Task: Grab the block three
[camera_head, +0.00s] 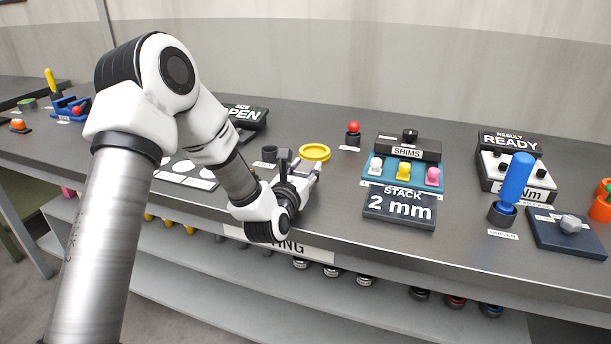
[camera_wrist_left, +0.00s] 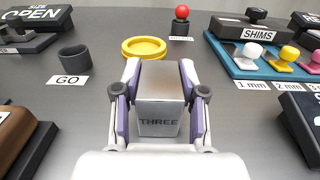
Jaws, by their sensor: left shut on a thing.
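The block three (camera_wrist_left: 158,115) is a grey metal block with the word THREE on its near face. It shows in the left wrist view, between the two fingers of my left gripper (camera_wrist_left: 160,92). The fingers are shut on its left and right sides. In the head view my left gripper (camera_head: 301,172) is at the front part of the bench, just in front of the yellow ring, and the block is mostly hidden there by the wrist and fingers. I cannot tell whether the block touches the bench. My right gripper is in neither view.
A yellow ring dish (camera_head: 315,152) lies just beyond the gripper. A dark cup (camera_wrist_left: 75,58) labelled GO stands left of it. A red-knobbed post (camera_head: 353,128) stands behind. The SHIMS rack (camera_head: 408,153) and the 2 mm stack sign (camera_head: 399,206) are to the right. Bare bench lies between.

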